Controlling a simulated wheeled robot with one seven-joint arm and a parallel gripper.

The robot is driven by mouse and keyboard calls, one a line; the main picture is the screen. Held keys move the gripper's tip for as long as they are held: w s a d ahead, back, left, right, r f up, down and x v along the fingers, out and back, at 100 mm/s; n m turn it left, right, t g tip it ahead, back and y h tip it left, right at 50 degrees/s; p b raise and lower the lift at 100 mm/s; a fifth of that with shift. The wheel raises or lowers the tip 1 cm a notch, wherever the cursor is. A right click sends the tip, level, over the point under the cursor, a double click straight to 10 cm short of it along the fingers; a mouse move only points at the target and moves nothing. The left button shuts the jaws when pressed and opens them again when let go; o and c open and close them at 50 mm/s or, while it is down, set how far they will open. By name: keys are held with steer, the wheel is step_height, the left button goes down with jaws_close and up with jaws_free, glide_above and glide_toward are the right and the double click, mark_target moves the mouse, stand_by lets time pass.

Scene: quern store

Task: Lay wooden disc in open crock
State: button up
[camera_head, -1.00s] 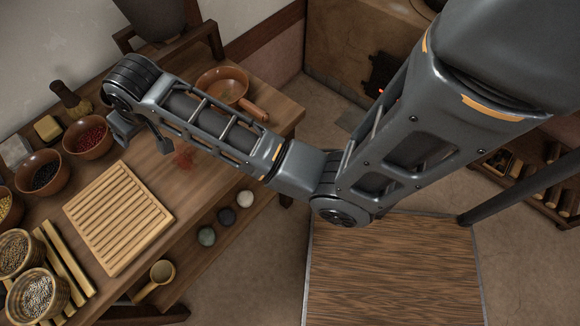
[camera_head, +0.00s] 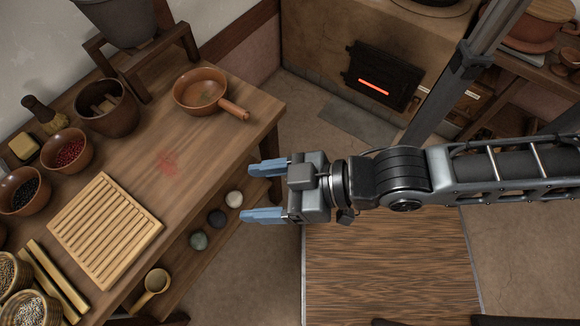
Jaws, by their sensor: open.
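My gripper (camera_head: 247,192) is open and empty, its two blue fingers pointing left. It hangs to the right of the wooden table's front edge. A round, flat wooden piece (camera_head: 553,9) sits on a reddish pot (camera_head: 529,36) at the top right, cut off by the frame edge. It may be the wooden disc; I cannot tell for sure. My gripper is far from both.
The table (camera_head: 190,140) carries a handled terracotta pan (camera_head: 200,92), a slatted board (camera_head: 106,230) and bowls of berries (camera_head: 67,152) and dark seeds (camera_head: 25,190). A ladle (camera_head: 152,285) and several stones lie on the lower shelf. A stove with a glowing slot (camera_head: 374,87) stands behind.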

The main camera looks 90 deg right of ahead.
steer(key=s+r+n+t, duration=0.1)
steer(key=s+r, duration=0.3)
steer(key=r, duration=0.2)
steer(key=shift+s+r+y, duration=0.25)
steer(key=shift+s+y, duration=0.1)
steer(key=shift+y, duration=0.05)
